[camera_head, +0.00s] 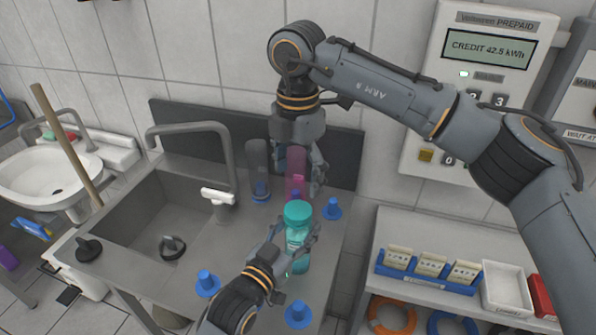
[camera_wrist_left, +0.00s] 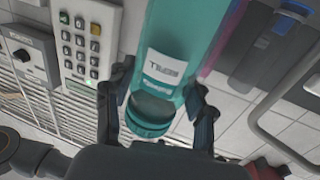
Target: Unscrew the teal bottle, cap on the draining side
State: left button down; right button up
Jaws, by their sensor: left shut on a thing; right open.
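The teal bottle (camera_head: 299,254) stands roughly upright over the draining side (camera_head: 245,236), its wide teal cap (camera_head: 298,210) on top. I cannot tell whether its base touches the surface. My left gripper (camera_head: 292,243) is shut around the bottle's body, below the cap. In the left wrist view the bottle (camera_wrist_left: 185,40) with its white label (camera_wrist_left: 167,67) fills the space between the fingers. My right gripper (camera_head: 300,176) is open, pointing down behind and above the cap, apart from it. It partly hides a pink bottle (camera_head: 296,160).
Blue pegs stand on the draining side, including one at right (camera_head: 332,209) and one at front (camera_head: 298,316). A grey bottle (camera_head: 258,160) stands at the back. The sink basin (camera_head: 150,215) and faucet (camera_head: 222,135) are left. A shelf (camera_head: 420,288) with boxes is right.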

aim_at(298, 210)
jog(key=m, duration=0.6)
jog(key=shift+m, duration=0.3)
jog(key=shift+f+m, duration=0.15)
jog(key=shift+m, duration=0.35)
jog(key=shift+f, duration=3.85)
